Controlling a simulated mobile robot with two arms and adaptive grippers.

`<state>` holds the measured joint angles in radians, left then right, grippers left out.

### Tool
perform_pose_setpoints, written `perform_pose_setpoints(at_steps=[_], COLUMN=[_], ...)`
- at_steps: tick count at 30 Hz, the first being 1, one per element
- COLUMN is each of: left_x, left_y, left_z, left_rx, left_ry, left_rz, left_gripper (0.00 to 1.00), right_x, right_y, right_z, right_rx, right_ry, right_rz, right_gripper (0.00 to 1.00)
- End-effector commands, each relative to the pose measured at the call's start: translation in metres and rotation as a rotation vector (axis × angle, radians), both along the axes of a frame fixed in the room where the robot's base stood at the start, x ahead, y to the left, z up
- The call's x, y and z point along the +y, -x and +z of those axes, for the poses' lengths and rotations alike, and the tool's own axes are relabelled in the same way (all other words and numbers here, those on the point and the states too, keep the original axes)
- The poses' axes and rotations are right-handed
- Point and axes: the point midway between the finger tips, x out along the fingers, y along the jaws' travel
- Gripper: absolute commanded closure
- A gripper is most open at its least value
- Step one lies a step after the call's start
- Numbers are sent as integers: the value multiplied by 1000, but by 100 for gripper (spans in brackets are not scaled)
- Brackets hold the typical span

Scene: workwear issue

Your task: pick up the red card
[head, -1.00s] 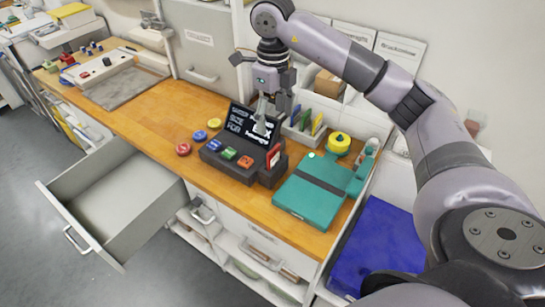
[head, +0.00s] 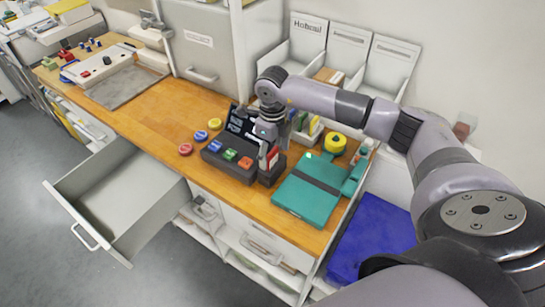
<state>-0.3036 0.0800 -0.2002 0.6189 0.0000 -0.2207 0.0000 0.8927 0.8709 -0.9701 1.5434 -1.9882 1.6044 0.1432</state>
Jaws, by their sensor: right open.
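The red card (head: 273,157) stands upright in a dark holder (head: 269,176) at the right end of the button console on the wooden bench. Only part of its red and white face shows. My right gripper (head: 267,152) points down right at the card, with its fingers open. The fingers overlap the card's upper left side in the head view, and I cannot tell whether they touch it. My left gripper is out of view.
The console (head: 229,170) carries blue, green and orange buttons and a dark screen (head: 238,122). A teal case (head: 300,204) lies to the right, near a yellow round item (head: 335,142). A drawer (head: 150,209) stands open at the front left. Red, blue and yellow discs lie left of the console.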

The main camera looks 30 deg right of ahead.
Motion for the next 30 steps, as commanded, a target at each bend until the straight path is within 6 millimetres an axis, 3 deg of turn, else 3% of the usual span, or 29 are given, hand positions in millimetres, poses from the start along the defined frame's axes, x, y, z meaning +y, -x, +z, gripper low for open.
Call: perform_pose_setpoints(at_steps=[5,24,30], left_x=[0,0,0], left_y=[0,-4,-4], left_z=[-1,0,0], left_rx=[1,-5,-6], left_ry=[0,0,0], left_rz=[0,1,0], left_gripper=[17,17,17], right_x=[0,0,0], right_y=[0,0,0], right_z=[0,0,0], right_rx=[0,0,-1], right_ry=[0,0,0], right_rz=[0,0,0], right_gripper=[32,75,75])
